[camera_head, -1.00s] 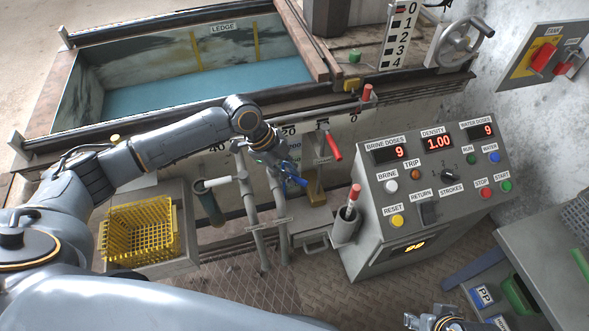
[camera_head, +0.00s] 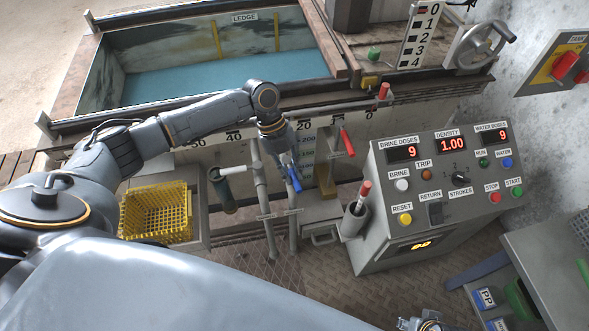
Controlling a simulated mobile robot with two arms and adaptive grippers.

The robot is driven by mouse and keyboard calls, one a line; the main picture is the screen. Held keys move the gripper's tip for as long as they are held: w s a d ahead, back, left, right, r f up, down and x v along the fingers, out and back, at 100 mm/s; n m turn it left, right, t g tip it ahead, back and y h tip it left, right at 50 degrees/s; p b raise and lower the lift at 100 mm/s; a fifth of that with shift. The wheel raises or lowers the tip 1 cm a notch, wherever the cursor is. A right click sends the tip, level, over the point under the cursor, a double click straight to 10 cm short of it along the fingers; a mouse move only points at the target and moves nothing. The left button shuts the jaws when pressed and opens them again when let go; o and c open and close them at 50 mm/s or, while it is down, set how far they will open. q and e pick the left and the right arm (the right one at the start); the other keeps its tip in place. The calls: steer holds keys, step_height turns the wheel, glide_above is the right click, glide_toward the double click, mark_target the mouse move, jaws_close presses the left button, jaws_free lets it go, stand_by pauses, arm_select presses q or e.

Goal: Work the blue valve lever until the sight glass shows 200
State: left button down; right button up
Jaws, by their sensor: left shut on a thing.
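The blue valve lever (camera_head: 294,182) sits on a grey pipe below the tank's front edge, its handle pointing steeply down and slightly right. My left gripper (camera_head: 286,162) reaches down from above and is shut on the lever's upper part; its fingers are partly hidden.
A white lever (camera_head: 233,169) and a red lever (camera_head: 348,141) flank the blue one. The control panel (camera_head: 440,165) stands right, showing 9, 1.00 and 9. A holder (camera_head: 354,220) with a red-tipped tool stands before it. A yellow basket (camera_head: 155,212) is left.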

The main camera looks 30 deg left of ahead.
arm_select(q)
steer(key=shift+s+a+m, duration=0.1)
steer(key=shift+m, duration=0.2)
steer(key=c, duration=1.3)
jaws_free()
steer(key=v, duration=1.2)
